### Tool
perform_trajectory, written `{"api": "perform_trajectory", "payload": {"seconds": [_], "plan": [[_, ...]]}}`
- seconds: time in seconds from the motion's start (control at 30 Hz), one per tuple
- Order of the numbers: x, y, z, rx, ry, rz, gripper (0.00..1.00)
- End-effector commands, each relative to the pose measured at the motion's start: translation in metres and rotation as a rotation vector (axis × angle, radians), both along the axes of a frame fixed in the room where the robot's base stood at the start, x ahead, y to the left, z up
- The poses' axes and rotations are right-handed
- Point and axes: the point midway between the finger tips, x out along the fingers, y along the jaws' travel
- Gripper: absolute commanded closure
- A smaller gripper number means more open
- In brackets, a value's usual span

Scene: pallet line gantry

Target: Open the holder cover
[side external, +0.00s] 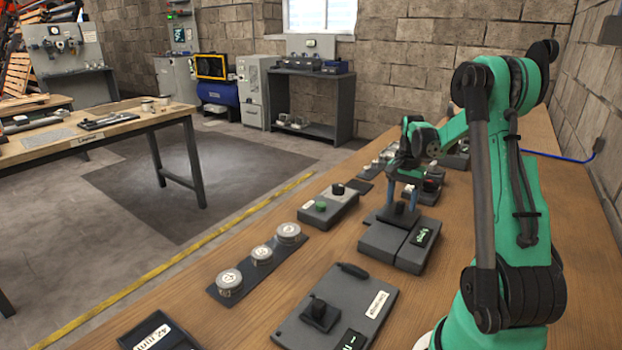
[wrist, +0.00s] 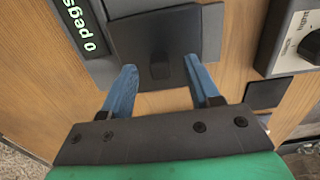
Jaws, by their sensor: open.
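The holder is a grey box (side external: 382,242) on the wooden bench, with a small display (side external: 422,233) showing green text. In the wrist view the display (wrist: 82,22) reads "0 pegs". Its cover looks like the dark flat panel (wrist: 130,40), with a small dark block (wrist: 160,70) near its edge. My gripper (wrist: 160,68) is open, with one blue finger on each side of that block and neither clearly touching it. In the side view my gripper (side external: 402,198) points down over the holder. I cannot tell whether the cover is raised at all.
A grey labelled panel with a black knob (side external: 365,305) lies nearer the camera. A strip with round silver discs (side external: 262,255) and a box with a green button (side external: 328,208) lie left. A labelled switch box (wrist: 295,45) is close at right in the wrist view.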

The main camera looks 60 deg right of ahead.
Motion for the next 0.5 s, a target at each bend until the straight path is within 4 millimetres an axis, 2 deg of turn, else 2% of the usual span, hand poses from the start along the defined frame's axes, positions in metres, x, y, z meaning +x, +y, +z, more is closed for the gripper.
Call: {"api": "perform_trajectory", "payload": {"seconds": [0.1,0.33,0.37,0.5], "plan": [[0.0001,0.0003,-0.0064,0.000,0.000,0.001,0.45],[0.0001,0.0004,-0.0071,-0.001,0.000,0.002,0.45],[0.0001,0.0004,-0.0071,-0.001,0.000,0.002,0.50],[0.0001,0.0004,-0.0070,-0.001,0.000,0.002,0.90]]}}
